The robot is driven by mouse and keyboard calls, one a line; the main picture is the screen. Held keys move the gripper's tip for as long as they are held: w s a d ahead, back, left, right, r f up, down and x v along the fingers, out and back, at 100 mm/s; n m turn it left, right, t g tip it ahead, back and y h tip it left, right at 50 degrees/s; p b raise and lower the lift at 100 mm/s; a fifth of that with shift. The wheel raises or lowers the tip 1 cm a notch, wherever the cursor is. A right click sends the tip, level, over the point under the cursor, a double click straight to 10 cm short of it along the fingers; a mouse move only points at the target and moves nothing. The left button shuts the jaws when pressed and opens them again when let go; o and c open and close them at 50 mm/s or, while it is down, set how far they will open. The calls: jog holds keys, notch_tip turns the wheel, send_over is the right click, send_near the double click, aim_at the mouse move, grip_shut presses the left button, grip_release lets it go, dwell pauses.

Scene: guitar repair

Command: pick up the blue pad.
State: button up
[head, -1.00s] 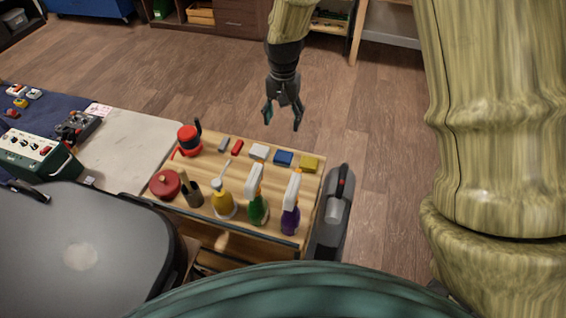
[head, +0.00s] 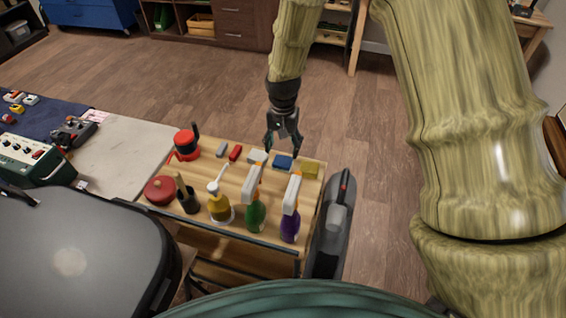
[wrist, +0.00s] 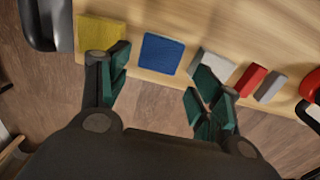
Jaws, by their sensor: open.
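The blue pad (head: 282,162) lies flat near the far edge of the wooden cart top, between the white pad (head: 257,157) and the yellow pad (head: 309,169). In the wrist view the blue pad (wrist: 161,54) shows whole, ahead of the fingers and about midway between them. My gripper (head: 284,152) is open and empty, above the cart's far edge close to the blue pad. In the wrist view my gripper (wrist: 158,95) has its left finger over part of the yellow pad (wrist: 100,35) and its right finger over part of the white pad (wrist: 213,65).
The wooden cart top (head: 233,180) also holds a red pad (head: 235,152) and a grey pad (head: 221,149) to the left. Green (head: 256,212) and purple (head: 290,222) spray bottles stand nearer. A grey vacuum (head: 331,230) stands at the cart's right side.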

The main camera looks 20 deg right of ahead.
aim_at(283, 161)
jog(key=shift+s+a+f+p, duration=0.15)
jog(key=shift+f+p, duration=0.6)
jog(key=shift+f, duration=1.95)
jog(key=c, duration=0.6)
jog(key=shift+r, duration=0.1)
jog(key=shift+s+r+b, duration=0.1)
jog(key=shift+r+b, duration=0.75)
jog(key=shift+r, duration=4.1)
